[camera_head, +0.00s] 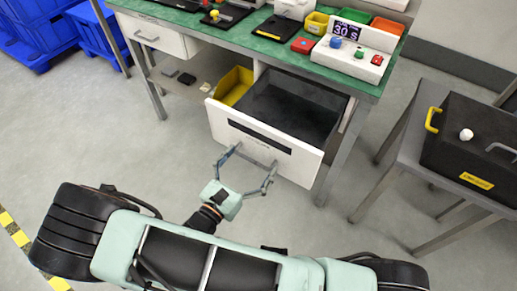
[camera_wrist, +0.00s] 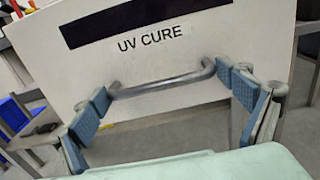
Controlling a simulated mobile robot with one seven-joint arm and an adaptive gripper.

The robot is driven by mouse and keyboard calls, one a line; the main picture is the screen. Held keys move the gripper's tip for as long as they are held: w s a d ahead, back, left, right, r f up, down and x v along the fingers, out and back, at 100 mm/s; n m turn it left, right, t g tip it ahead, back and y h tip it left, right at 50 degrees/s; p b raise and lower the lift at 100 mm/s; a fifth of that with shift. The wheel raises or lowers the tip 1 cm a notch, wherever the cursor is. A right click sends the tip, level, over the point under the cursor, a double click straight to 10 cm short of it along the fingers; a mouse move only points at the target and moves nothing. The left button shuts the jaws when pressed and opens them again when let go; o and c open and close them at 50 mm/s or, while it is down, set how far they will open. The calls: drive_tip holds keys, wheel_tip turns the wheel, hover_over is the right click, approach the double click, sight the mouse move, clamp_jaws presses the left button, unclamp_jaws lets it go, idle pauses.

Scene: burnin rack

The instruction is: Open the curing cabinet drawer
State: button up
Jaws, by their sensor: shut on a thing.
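The curing cabinet drawer (camera_head: 225,120) stands pulled out from under the green-topped bench, its dark interior showing. In the wrist view its white front (camera_wrist: 250,35) carries a black strip and the label "UV CURE". The grey bar handle (camera_wrist: 160,88) sits below the label. My gripper (camera_head: 255,157) is at the front of the drawer, its fingers spread widely along the bar. In the wrist view my gripper (camera_wrist: 163,84) has one padded finger against each end of the handle. The drawer's rear end is hidden under the bench top.
The green bench top (camera_head: 235,45) holds a white control box (camera_head: 350,60) with buttons and small bins. A yellow bin (camera_head: 232,85) sits left of the drawer. A grey side table with a black case (camera_head: 480,140) stands at right.

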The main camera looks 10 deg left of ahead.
drive_tip(key=shift+s+d, duration=0.1)
drive_tip(key=shift+s, duration=0.05)
drive_tip(key=o, duration=1.4)
drive_tip(key=v, duration=1.2)
